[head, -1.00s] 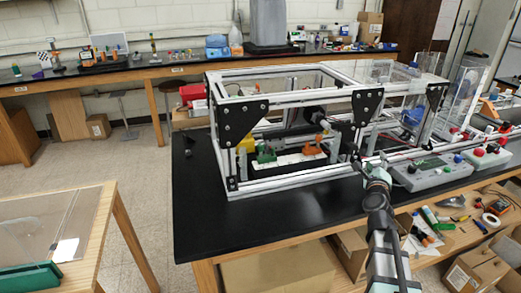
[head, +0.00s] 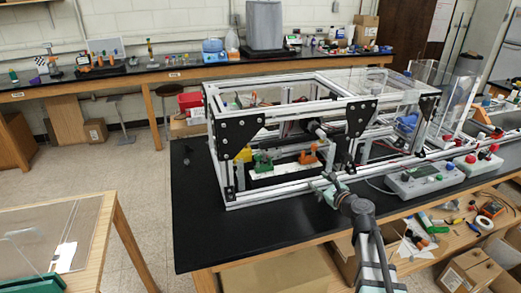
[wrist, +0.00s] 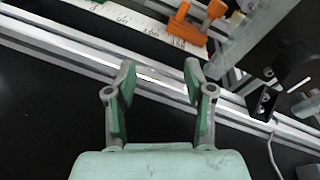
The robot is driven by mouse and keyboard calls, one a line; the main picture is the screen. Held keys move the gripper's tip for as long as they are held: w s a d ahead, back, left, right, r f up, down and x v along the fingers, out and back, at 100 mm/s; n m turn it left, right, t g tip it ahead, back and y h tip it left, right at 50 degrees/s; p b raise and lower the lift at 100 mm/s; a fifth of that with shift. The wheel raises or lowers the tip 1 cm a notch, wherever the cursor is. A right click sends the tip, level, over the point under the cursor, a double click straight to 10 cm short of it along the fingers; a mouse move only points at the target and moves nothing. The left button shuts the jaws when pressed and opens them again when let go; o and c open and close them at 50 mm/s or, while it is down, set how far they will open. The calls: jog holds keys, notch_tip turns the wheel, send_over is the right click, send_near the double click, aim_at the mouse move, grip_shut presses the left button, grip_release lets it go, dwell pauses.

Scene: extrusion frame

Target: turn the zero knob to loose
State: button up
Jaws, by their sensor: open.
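No knob in view carries a readable "zero" or "loose" label. An orange clamp-like piece (wrist: 185,27) with a rounded orange-brown top (wrist: 217,9) sits on a white scale strip (wrist: 130,18) inside the frame. The orange piece also shows in the head view (head: 308,157), beside a green piece (head: 263,162). My gripper (wrist: 160,80) is open, with nothing between its green-padded fingers. In the wrist view it lies below the orange piece, with the silver frame rail (wrist: 60,47) in between. In the head view my gripper (head: 328,190) is at the frame's front side.
The aluminium extrusion frame (head: 270,195) with black corner plates stands on the black bench (head: 215,235). A grey control box (head: 425,180) with coloured knobs is to the right. A black bracket (wrist: 262,102) is right of my fingers. The bench's front left is clear.

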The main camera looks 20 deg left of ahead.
jog(key=s+a+r+g+y+p, duration=0.2)
jog(key=s+a+r+g+y, duration=0.15)
jog(key=a, duration=0.35)
jog(key=y+p, duration=0.2)
jog(key=p, duration=0.2)
send_near(260, 157)
jog(key=shift+m, duration=0.3)
jog(key=x, duration=0.9)
jog(key=shift+w+a+r, duration=0.1)
jog(key=shift+w+a, duration=0.2)
jog(key=shift+w, duration=0.05)
jog(key=shift+x, duration=0.75)
grip_shut()
